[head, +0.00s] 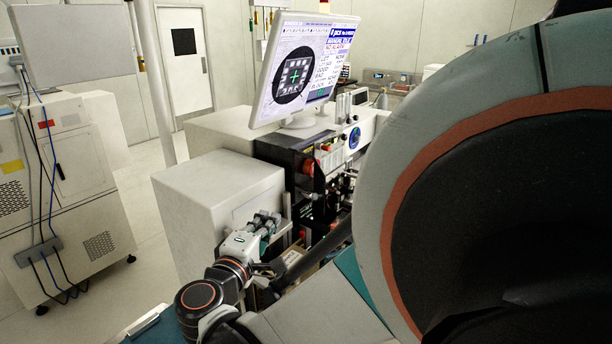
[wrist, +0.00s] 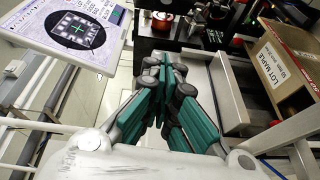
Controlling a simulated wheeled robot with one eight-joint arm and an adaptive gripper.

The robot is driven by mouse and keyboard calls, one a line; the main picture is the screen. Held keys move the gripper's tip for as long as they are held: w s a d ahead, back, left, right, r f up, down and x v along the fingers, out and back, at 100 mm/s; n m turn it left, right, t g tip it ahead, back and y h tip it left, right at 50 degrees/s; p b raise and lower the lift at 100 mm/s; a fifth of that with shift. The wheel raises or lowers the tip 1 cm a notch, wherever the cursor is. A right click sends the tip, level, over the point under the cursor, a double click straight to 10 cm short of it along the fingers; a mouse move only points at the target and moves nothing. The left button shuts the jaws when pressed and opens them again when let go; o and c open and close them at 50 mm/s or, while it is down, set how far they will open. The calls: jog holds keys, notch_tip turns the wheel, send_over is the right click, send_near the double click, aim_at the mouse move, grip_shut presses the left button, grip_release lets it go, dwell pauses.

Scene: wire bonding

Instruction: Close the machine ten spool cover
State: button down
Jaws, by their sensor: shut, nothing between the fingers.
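The wire bonding machine (head: 284,152) stands in the middle of the head view, with a dark front under a tilted monitor. I cannot make out which part is the spool cover, or a machine number. A blue round part (head: 354,137) shows on the machine's front. My gripper (head: 266,222) is low in front of the machine, beside a pale box-shaped cabinet. In the wrist view my gripper (wrist: 172,78) has its green-padded fingers shut and empty, apart from the machine parts.
The monitor (head: 303,68) overhangs the machine; it also shows in the wrist view (wrist: 75,25). The pale cabinet (head: 215,205) is left of my gripper. A cardboard box with a label (wrist: 284,72) stands at right beside a grey tray (wrist: 222,95).

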jog(key=w+d+b, duration=0.1)
jog(key=w+d, duration=0.6)
jog(key=w, duration=0.2)
dwell(0.4)
jog(key=shift+f, duration=0.1)
